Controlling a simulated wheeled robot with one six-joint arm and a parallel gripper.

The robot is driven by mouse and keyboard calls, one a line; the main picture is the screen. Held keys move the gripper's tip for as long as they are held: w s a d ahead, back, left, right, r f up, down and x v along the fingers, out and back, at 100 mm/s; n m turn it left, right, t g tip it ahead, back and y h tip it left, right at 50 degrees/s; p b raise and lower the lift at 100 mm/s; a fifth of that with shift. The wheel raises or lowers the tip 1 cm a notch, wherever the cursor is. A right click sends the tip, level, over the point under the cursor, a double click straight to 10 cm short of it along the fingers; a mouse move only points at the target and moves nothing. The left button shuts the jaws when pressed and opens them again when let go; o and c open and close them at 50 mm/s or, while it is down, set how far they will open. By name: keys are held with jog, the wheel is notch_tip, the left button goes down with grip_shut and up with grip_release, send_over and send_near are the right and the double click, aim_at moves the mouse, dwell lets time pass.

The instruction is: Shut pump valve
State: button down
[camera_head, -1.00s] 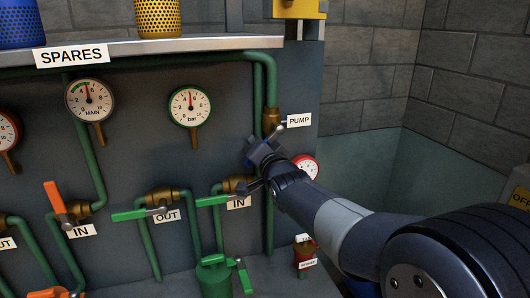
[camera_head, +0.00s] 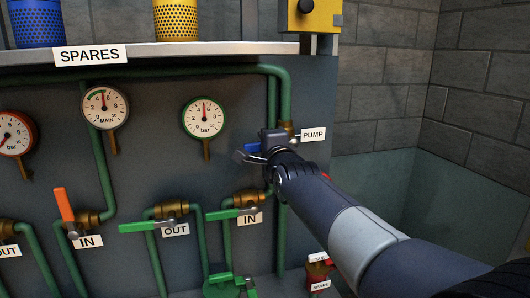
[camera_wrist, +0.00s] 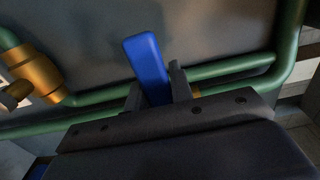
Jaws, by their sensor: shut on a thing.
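The pump valve is a brass body (camera_head: 287,127) on the green vertical pipe, beside the white PUMP label (camera_head: 313,134). Its blue lever (camera_head: 252,147) sticks out to the left of my gripper (camera_head: 264,148) in the head view. In the wrist view the blue lever (camera_wrist: 147,62) stands between the two dark fingers of my gripper (camera_wrist: 157,92), which is shut on it. The lever's far end shows beyond the fingers. My gripper and wrist hide the lever's inner part and some of the valve.
Lower left are valves with green levers (camera_head: 146,226) and one with an orange lever (camera_head: 63,204). Gauges (camera_head: 205,116) hang on the panel. A shelf (camera_head: 220,48) with a blue basket (camera_head: 38,23) and a yellow one (camera_head: 176,18) runs above. Open space lies right of the panel.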

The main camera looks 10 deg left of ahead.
jog(key=shift+r, duration=0.15)
dwell(0.4)
jog(key=c, duration=1.2)
grip_release()
jog(key=shift+c, duration=0.2)
jog(key=shift+s, duration=0.1)
jog(key=b+v, duration=0.1)
jog(key=v, duration=0.9)
jog(key=shift+s+d, duration=0.15)
jog(key=shift+s, duration=0.15)
jog(key=p+x, duration=0.1)
jog(key=x, duration=1)
jog(key=shift+s, duration=0.1)
